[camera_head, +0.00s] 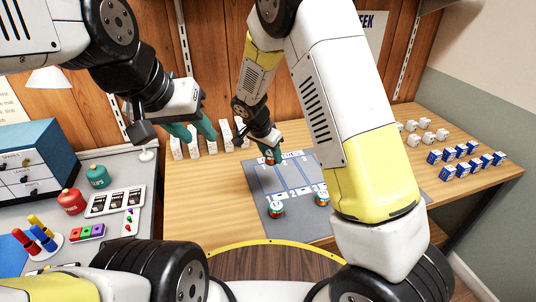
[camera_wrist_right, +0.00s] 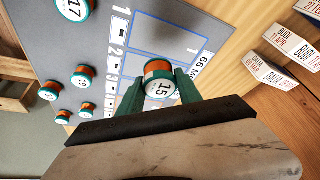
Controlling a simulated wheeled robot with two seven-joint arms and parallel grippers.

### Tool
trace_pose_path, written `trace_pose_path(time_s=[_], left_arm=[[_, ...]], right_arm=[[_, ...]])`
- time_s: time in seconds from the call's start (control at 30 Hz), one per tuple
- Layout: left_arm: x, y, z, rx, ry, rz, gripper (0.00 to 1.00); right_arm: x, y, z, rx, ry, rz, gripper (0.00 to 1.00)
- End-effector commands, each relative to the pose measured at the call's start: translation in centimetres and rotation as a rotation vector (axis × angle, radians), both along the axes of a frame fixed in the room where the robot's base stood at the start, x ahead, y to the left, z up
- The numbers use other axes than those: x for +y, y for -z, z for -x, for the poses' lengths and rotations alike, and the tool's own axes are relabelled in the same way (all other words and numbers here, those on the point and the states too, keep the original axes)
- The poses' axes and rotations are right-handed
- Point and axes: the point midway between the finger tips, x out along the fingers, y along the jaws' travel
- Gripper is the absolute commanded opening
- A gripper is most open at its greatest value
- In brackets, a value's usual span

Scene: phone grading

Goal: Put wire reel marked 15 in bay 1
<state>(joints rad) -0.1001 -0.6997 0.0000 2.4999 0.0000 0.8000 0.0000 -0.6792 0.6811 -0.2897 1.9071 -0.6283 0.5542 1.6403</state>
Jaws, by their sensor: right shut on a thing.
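The wire reel marked 15 (camera_wrist_right: 160,86), orange and green with a white label face, is held between the green fingers of my right gripper (camera_wrist_right: 160,88). In the head view my right gripper (camera_head: 268,150) is over the far left part of the grey mat (camera_head: 262,190). The mat has numbered, outlined bays; a bay outline (camera_wrist_right: 165,38) shows beside the held reel in the right wrist view. I cannot tell whether the reel touches the mat. My left gripper (camera_head: 194,133) is open and empty, left of the mat above the table.
Several other reels, including one marked 17 (camera_wrist_right: 73,8), stand on the near part of the mat. A row of white cartons (camera_head: 209,137) stands behind. Blue boxes (camera_head: 461,160) are at the right. A grey side table (camera_head: 140,190) at the left holds canisters and coloured pegs.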

Motion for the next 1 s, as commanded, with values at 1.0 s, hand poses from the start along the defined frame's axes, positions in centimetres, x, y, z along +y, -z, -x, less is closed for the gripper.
trace_pose_path(time_s=[1.0], left_arm=[[0.0,0.0,0.0,0.000,0.000,0.000,0.36]], right_arm=[[0.0,9.9,0.1,0.001,0.001,-0.001,0.02]])
